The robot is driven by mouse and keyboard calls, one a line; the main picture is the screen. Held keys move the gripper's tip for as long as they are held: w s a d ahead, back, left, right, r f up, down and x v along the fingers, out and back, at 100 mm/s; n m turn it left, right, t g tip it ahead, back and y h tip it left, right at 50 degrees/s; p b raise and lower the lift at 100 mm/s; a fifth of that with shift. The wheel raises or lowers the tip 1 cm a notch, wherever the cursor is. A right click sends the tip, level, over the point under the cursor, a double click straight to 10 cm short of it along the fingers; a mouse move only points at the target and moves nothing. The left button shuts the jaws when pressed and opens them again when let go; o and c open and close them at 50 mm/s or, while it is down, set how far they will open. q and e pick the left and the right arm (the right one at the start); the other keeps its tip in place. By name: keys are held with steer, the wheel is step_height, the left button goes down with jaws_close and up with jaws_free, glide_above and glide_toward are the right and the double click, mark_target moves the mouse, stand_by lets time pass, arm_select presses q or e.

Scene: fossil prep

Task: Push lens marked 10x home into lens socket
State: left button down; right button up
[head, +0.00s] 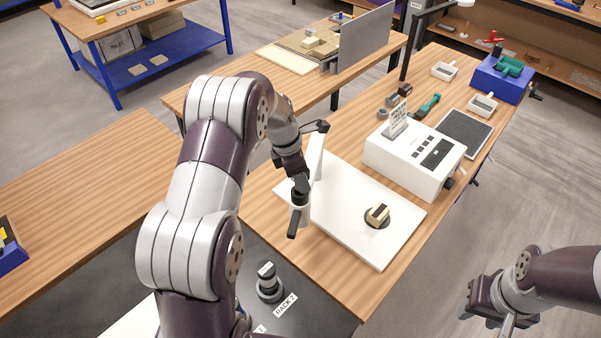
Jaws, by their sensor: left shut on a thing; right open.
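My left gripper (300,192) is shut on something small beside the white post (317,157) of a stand. What it holds is mostly hidden by the fingers. The stand's white base plate (345,238) carries a dark round stage with a small brown and cream block (377,214). My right gripper (490,303) is open, low at the right, away from the table.
A dark cylindrical piece (268,282) stands by a "RACK 2" label (285,305) at the bottom. A white box with buttons (414,158) stands behind the base plate. A black ridged mat (466,134) and a blue vise-like unit (502,78) lie farther back.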

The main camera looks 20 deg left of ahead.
arm_select(q)
steer(key=shift+f, duration=0.15)
steer(key=shift+f+b, duration=1)
steer(key=shift+f, duration=0.85)
steer(key=shift+f, duration=0.15)
steer(key=shift+p, duration=0.4)
steer(key=shift+c, duration=1.3)
jaws_free()
